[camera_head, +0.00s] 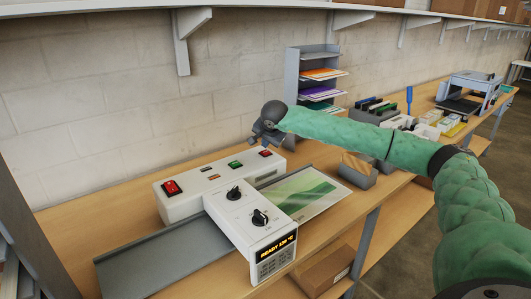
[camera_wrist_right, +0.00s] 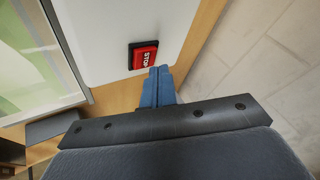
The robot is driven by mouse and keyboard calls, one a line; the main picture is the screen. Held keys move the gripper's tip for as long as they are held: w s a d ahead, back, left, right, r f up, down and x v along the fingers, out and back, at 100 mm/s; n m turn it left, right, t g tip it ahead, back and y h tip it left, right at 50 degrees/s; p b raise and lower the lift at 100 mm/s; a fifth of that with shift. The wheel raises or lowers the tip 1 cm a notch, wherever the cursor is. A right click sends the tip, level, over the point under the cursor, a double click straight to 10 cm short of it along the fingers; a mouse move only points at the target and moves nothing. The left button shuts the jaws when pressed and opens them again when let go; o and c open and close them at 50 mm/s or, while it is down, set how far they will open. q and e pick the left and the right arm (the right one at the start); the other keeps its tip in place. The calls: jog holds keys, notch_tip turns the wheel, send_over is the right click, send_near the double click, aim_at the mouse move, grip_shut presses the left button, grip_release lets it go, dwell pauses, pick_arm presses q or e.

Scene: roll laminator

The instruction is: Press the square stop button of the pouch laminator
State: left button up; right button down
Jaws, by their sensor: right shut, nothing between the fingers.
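The pouch laminator (camera_head: 220,190) is a white machine on the wooden bench, with a display reading READY. Its small red square stop button (camera_head: 265,153) sits at the far right end of the back housing. In the right wrist view the stop button (camera_wrist_right: 143,56) is red, in a black frame, and marked STOP. My right gripper (camera_head: 260,139) is over that end of the laminator. Its shut, empty blue fingers (camera_wrist_right: 158,72) appear just beside the button's lower right corner; I cannot tell the gap in depth. My left gripper is not in view.
A paper rack (camera_head: 294,85) stands behind, near the block wall (camera_head: 100,95).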

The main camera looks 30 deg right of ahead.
aim_at(266, 152)
jog(key=shift+r, duration=0.1)
jog(key=shift+r+p, duration=0.7)
jog(key=shift+r, duration=1.7)
